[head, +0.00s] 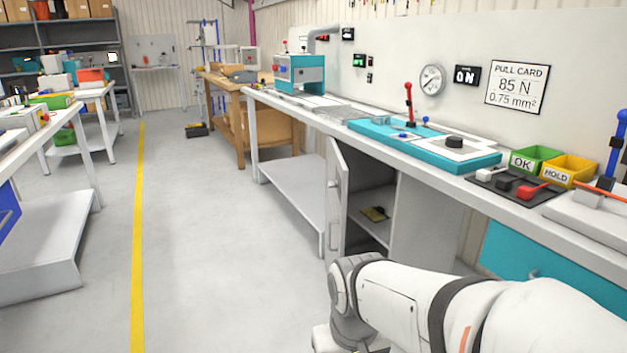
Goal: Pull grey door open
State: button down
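The grey door (336,190) belongs to a grey cabinet (425,222) under the long workbench. The door stands swung out from the cabinet front and is seen at a steep angle. The cabinet's inside shows, with a shelf (373,229) and a small yellow and dark item (375,214) on it. My white arm reaches in from the lower right, in front of the cabinet's lower part. My gripper is not visible, so I cannot tell whether it touches the door.
The workbench (300,108) carries a teal fixture (440,150), a green OK bin (535,158) and a yellow HOLD bin (568,172). A teal drawer front (550,270) is at right. Clear floor (220,220) lies left of the door, beside a yellow line (138,230).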

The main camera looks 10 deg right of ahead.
aim_at(336, 199)
jog(key=z, duration=0.15)
jog(key=i, duration=1)
jog(key=z, duration=0.05)
